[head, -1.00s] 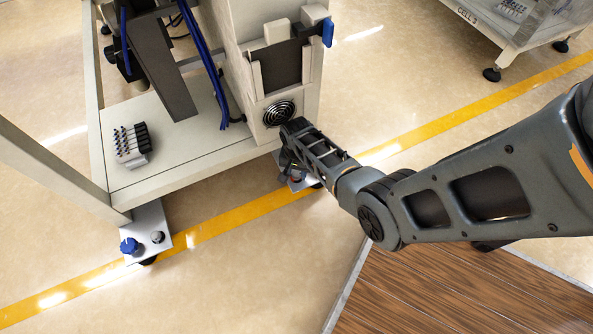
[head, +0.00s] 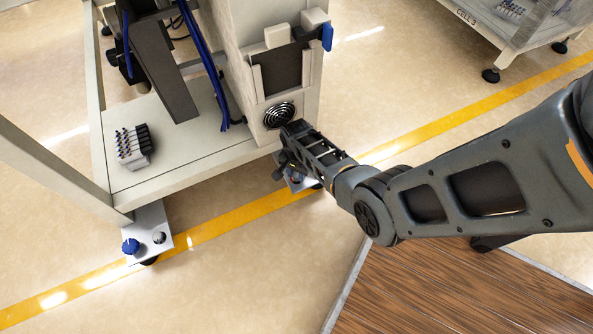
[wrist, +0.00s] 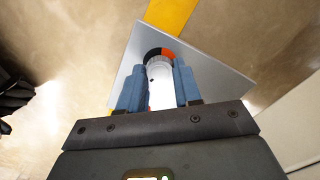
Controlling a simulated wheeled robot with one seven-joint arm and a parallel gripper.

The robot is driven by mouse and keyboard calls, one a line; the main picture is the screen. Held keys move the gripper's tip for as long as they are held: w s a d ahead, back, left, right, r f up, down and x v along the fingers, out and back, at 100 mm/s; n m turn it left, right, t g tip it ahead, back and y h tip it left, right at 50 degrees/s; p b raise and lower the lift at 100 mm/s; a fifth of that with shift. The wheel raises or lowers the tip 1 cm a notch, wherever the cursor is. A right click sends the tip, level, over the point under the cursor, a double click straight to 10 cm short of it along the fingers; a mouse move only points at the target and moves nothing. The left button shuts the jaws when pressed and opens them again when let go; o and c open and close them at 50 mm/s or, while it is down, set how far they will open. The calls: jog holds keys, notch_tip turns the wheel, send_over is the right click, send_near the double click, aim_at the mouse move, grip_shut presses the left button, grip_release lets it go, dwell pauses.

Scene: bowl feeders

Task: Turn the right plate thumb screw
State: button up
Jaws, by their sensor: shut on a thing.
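The right plate (head: 309,183) is a small silver plate at the foot of the machine's right corner, mostly hidden by my gripper (head: 287,168) in the head view. In the wrist view the plate (wrist: 215,82) lies flat beneath the fingers. A pale round part with a black and orange-red rim, which I take as the right plate thumb screw (wrist: 159,69), sits between the two blue fingers. My gripper (wrist: 160,88) is shut on it. The fingers hide its sides.
The left plate (head: 149,222) carries a blue knob (head: 130,246) and a grey bolt. The white machine base (head: 190,170) and its panel with a round fan grille (head: 279,115) stand close above my gripper. A yellow line (head: 230,220) crosses the open floor.

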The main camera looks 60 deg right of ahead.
jog(key=m+p, duration=0.1)
jog(key=m, duration=0.2)
jog(key=shift+r+m, duration=0.1)
jog(key=shift+m, duration=0.3)
jog(key=m, duration=0.3)
jog(key=shift+m+p, duration=0.3)
jog(key=shift+p, duration=0.05)
jog(key=m, duration=0.5)
jog(key=shift+m+p, duration=0.35)
jog(key=shift+m, duration=0.35)
jog(key=o, duration=1)
jog(key=shift+o, duration=0.2)
